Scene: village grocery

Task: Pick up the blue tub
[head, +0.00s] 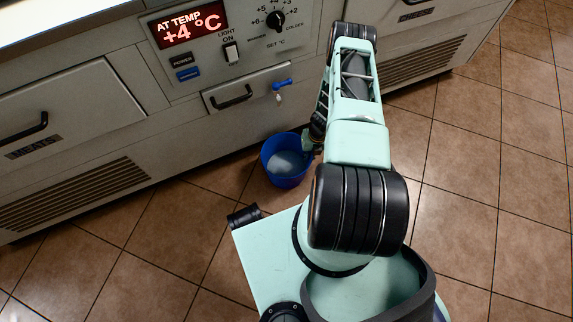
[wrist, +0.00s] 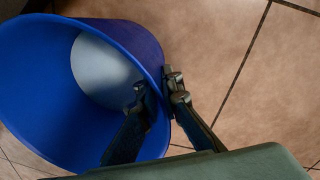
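The blue tub (head: 286,160) stands on the tiled floor in front of the white cooler, below a small blue tap. It has a pale surface inside it. In the wrist view the tub (wrist: 45,95) fills the left side with its opening showing. My gripper (wrist: 158,88) is at the tub's rim, with one finger inside the tub and the other outside. The fingertips are close together with the tub wall between them, so it looks shut on the wall. In the head view my gripper (head: 308,142) is at the tub's right rim, partly hidden by my arm.
The cooler front (head: 90,120) runs behind the tub, with a drawer handle (head: 232,96), the blue tap (head: 282,84) above the tub and a vent grille (head: 75,193). The tiled floor (head: 150,240) is clear to the left and right.

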